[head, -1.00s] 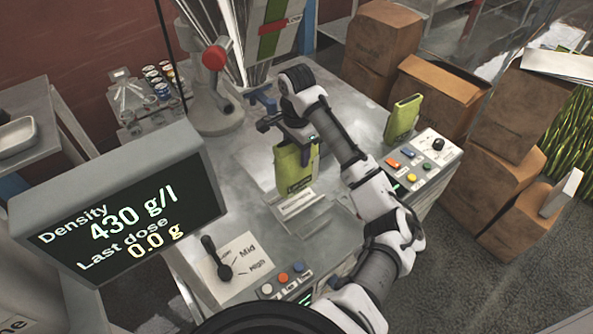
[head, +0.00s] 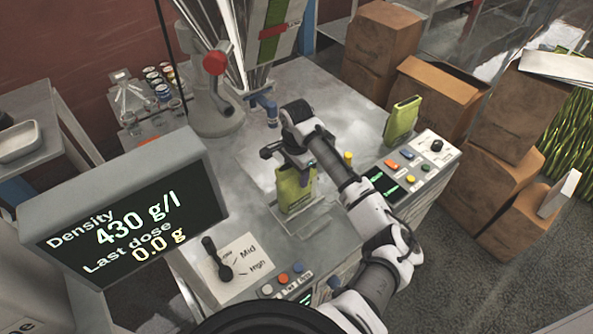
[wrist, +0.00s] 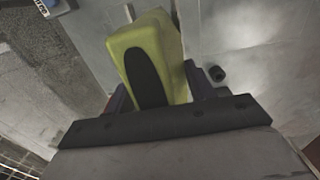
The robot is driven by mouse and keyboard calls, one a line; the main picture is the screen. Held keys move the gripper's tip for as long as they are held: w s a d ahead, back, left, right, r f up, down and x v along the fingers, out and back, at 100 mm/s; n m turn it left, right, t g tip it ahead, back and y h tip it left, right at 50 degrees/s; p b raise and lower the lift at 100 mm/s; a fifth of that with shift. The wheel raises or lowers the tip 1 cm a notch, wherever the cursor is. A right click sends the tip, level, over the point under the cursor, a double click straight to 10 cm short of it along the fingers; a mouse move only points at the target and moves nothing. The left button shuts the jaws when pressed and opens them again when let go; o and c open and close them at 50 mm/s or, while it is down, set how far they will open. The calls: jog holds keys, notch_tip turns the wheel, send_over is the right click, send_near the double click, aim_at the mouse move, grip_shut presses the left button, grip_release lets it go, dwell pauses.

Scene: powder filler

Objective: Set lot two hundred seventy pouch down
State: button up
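A yellow-green pouch (head: 292,193) hangs upright below my gripper (head: 292,165) in the head view. Its lower edge is at the small metal holder (head: 310,213) on the bench; I cannot tell whether it touches. In the wrist view the pouch (wrist: 155,45), with a dark oval patch, sits between the two fingers of my gripper (wrist: 158,88), which is shut on it. A second yellow-green pouch (head: 402,121) stands upright at the right back of the bench. No lot number is readable on either pouch.
A display (head: 125,210) reads density 430 g/l, last dose 0.0 g. A lever panel (head: 235,260) is at front left, and a button panel (head: 415,165) at right. The filler spout (head: 266,105) is behind my gripper.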

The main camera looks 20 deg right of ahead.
jog(key=o, duration=0.4)
notch_tip(320, 180, up, 12)
jog(key=shift+r+b, duration=0.2)
jog(key=shift+b, duration=0.45)
